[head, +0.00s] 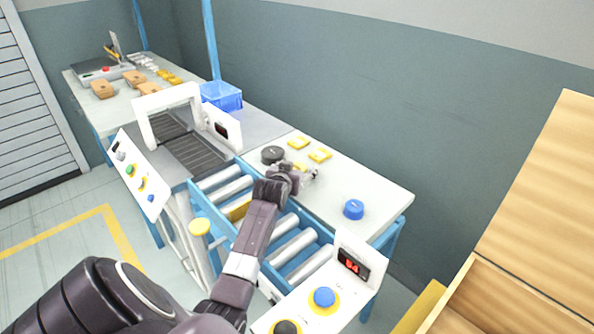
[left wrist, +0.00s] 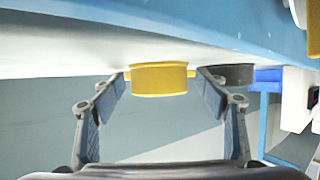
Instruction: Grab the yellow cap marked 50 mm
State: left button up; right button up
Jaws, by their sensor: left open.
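A round yellow cap (left wrist: 159,79) stands on the white bench top (head: 372,190), in the left wrist view ahead between my fingers. No marking can be read on it. In the head view only a bit of yellow (head: 299,167) shows by my left gripper (head: 308,175), which hides the rest. My left gripper is open; its fingers (left wrist: 167,90) stand either side of the cap with clear gaps. A black cap (head: 272,154) is just left of it and also shows in the left wrist view (left wrist: 230,74). My right gripper is not in view.
Two flat yellow pieces (head: 319,155) lie behind the gripper. A blue cap (head: 353,209) stands to the right on the bench. A blue crate (head: 221,96) is farther back. A roller conveyor (head: 228,184) runs along the bench front. A panel with a red display (head: 352,264) stands nearer.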

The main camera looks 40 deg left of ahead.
pick_arm(q)
jog(key=c, duration=1)
jog(key=shift+r, duration=0.15)
